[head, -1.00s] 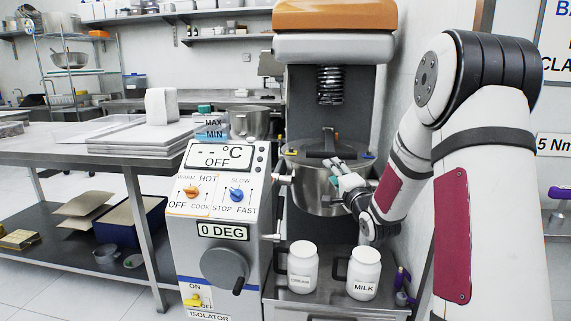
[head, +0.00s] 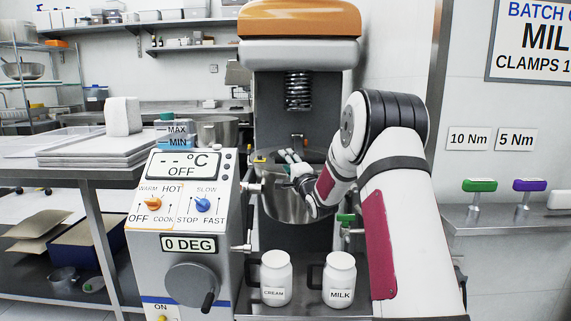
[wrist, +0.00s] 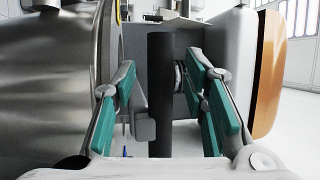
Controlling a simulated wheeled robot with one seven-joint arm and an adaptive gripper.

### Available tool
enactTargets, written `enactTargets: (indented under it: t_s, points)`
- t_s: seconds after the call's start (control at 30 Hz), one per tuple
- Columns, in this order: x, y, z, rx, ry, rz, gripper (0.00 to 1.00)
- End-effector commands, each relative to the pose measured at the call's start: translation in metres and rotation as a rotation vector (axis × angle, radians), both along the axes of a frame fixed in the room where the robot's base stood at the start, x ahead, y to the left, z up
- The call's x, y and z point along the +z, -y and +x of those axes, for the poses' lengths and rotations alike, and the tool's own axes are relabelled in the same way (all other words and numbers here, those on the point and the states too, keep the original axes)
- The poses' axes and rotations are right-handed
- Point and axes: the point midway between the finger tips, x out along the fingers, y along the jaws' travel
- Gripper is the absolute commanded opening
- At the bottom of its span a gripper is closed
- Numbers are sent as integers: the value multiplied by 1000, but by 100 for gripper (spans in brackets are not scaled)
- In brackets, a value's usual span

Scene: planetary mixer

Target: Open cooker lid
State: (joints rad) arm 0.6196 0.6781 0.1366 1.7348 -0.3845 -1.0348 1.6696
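The cooker is the steel bowl (head: 290,207) under the mixer head. Its lid is at the bowl's top in the head view, mostly hidden behind my gripper and arm. My gripper (head: 288,157) is at the top of the bowl, reaching in from the right. In the wrist view a dark bar (wrist: 174,95), which looks like the lid handle, stands between the teal finger pads of my gripper (wrist: 165,108). The pads are spread, with a gap on the bar's left side. The right pad lies close to the bar; I cannot tell whether it touches.
The control panel (head: 190,200) stands left of the bowl. The cream jar (head: 275,279) and milk jar (head: 340,280) stand on the shelf below. The mixer head (head: 300,35) is above. Green (head: 480,186) and purple (head: 530,185) handled tools stand at the right.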

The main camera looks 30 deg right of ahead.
Motion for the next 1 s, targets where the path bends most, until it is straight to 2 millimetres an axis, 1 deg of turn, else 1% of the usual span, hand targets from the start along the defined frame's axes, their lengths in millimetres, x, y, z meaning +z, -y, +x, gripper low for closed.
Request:
enactTargets:
  t_s: [0.03, 0.1, 0.2, 0.47, 0.5, 0.57, 0.6, 0.67, 1.0]
  points:
    - [0, 1, 6, 1, 0, 0, 40]
    - [1, 2, 10, 0, 0, 0, 40]
    - [2, 3, 14, 0, -1, 0, 40]
    - [3, 3, 15, 0, -1, 0, 40]
    - [3, 3, 15, 0, -1, 0, 35]
    - [3, 3, 15, 0, -1, 0, 22]
    - [3, 3, 15, 0, -1, 0, 12]
    - [3, 3, 15, 0, -1, 0, 0]
    - [5, 3, 14, 0, -6, 2, 0]
